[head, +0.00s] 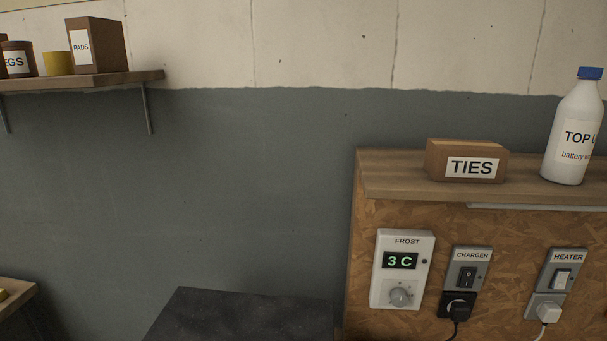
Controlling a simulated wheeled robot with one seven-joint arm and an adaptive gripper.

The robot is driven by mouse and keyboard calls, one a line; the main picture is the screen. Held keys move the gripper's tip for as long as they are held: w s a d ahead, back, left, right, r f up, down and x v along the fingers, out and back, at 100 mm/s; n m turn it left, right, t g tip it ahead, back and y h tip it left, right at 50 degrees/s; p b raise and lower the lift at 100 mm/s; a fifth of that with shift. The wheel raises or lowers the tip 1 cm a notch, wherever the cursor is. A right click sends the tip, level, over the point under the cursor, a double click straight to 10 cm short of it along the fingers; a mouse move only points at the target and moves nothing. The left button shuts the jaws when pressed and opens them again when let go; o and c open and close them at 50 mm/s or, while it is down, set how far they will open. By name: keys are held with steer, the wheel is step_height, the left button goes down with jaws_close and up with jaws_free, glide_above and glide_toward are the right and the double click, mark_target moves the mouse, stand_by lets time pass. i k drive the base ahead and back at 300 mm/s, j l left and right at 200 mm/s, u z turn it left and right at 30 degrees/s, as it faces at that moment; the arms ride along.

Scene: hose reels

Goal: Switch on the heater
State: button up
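My gripper is not in view.
A white FROST thermostat (402,269) reading 3 C, with a round knob, is left of the charger plate. Above the panel, a wooden shelf (400,186) holds a TIES box (466,161) and a white bottle (574,130). A dark flat surface (240,318) lies lower left of the panel.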

mark_target(559, 283)
steer(key=z, duration=1.25)
